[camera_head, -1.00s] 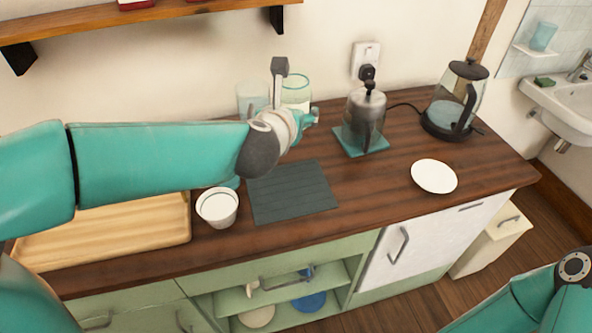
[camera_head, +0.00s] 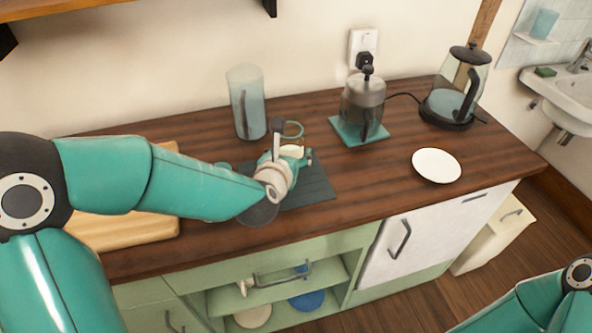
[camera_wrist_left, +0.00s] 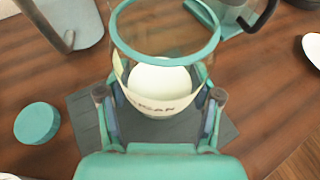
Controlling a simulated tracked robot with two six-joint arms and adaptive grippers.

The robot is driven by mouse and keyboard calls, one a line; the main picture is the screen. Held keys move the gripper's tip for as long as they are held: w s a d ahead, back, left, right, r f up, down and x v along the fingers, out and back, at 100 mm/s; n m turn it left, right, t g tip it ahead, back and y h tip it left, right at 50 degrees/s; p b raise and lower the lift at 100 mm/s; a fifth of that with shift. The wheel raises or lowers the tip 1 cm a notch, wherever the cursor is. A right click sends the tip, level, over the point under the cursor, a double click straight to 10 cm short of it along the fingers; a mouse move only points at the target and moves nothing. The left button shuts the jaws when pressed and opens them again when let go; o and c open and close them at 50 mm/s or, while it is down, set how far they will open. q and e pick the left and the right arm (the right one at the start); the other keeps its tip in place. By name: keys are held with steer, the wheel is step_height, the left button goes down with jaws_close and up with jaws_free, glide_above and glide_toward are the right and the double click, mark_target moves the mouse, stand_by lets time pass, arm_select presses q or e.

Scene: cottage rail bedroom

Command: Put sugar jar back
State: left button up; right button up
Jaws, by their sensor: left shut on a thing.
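The sugar jar (camera_wrist_left: 165,86) is clear glass with a teal rim, a pale lettered band and white contents. My left gripper (camera_wrist_left: 160,105) is shut around its lower part. In the head view the jar's rim (camera_head: 292,126) shows above my left gripper (camera_head: 288,158), over or on the dark grey mat (camera_head: 313,185); I cannot tell whether it touches. The jar's top is open in the wrist view. A teal disc (camera_wrist_left: 37,123), perhaps a lid, lies left of the mat. My right arm shows at lower right, but its gripper is out of view.
A tall glass container (camera_head: 247,105) stands behind the jar. A French press (camera_head: 363,103) on a teal coaster (camera_head: 345,131), a kettle (camera_head: 456,90) and a white plate (camera_head: 436,165) are to the right. A wooden tray (camera_head: 120,232) is left, partly behind my arm.

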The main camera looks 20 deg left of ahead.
arm_select(q)
steer(key=shift+f, duration=2.1)
steer(key=shift+f+b, duration=0.15)
steer(key=shift+b, duration=0.3)
steer(key=o, duration=1.5)
